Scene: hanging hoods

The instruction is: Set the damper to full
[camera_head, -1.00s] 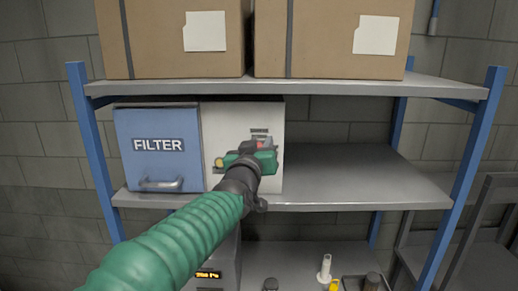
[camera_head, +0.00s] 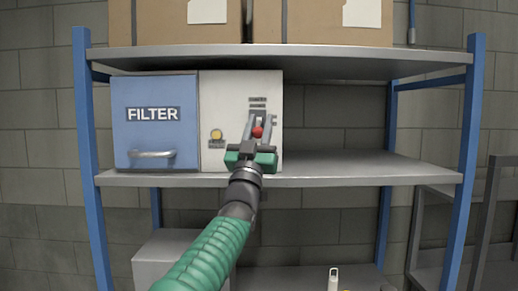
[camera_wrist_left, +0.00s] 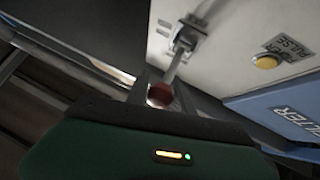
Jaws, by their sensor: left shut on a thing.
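A grey-white control panel (camera_head: 222,94) forms the right part of a housing on the middle shelf. Its damper lever ends in a red knob (camera_head: 257,132), below small dark labels (camera_head: 258,101). My left gripper (camera_head: 258,123), with a green body, is at the lever from the front and below. Its two fingers stand on either side of the red knob and are shut on it. In the left wrist view the red knob (camera_wrist_left: 160,95) sits between the fingers, with the metal lever shaft (camera_wrist_left: 174,69) running to its mount. The label text is too small to read.
A blue FILTER door (camera_head: 155,138) with a bar handle adjoins the panel at left. A yellow button (camera_head: 216,134) sits left of the lever, marked PULSE in the wrist view. Cardboard boxes (camera_head: 340,20) stand above. The middle shelf (camera_head: 370,168) is clear at right.

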